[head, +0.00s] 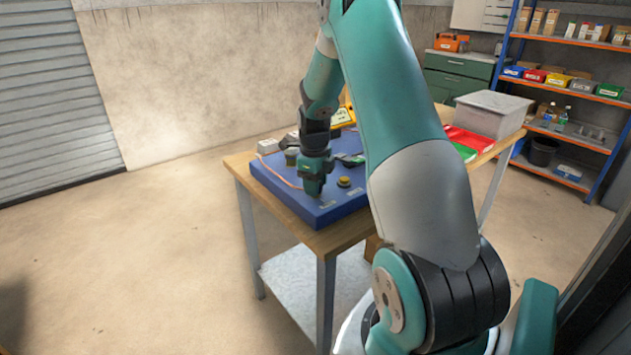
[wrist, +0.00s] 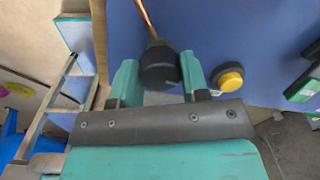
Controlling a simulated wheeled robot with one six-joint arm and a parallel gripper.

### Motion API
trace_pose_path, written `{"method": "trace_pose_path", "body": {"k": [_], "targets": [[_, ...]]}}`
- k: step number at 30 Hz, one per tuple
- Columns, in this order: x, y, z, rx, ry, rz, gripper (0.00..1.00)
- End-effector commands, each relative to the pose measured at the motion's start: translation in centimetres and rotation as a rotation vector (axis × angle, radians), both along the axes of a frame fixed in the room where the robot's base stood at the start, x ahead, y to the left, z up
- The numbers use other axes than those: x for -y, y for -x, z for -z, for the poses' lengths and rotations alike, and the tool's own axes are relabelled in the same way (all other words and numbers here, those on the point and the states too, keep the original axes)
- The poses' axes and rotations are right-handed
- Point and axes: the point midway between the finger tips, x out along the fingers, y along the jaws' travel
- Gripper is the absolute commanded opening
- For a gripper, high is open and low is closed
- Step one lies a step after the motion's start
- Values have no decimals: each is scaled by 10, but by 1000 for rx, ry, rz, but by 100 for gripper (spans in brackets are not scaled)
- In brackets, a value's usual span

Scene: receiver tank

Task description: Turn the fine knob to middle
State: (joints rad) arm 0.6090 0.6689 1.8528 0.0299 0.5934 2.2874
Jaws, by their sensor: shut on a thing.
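A black round knob (wrist: 158,70) stands on the blue panel (wrist: 265,35), between my gripper's two teal fingers in the wrist view. My gripper (head: 314,188) points down at the panel's near side in the head view and is shut on this knob. The gripper hides the knob in the head view. No pointer mark on the knob is clear, so its setting cannot be told. Small label plates (head: 327,204) on the panel are too small to read.
A yellow button (head: 344,182) sits just right of my gripper; it also shows in the wrist view (wrist: 230,79). A copper-coloured wire (wrist: 146,18) runs close by the knob. A grey bin (head: 490,115) and red and green trays stand on the wooden table's far right.

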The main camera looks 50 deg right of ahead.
Motion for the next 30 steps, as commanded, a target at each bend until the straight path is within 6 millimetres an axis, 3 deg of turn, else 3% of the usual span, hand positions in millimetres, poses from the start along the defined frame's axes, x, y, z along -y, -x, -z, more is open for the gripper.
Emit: {"method": "trace_pose_path", "body": {"k": [30], "targets": [[2, -1, -2, 4, 2, -967, 18]]}}
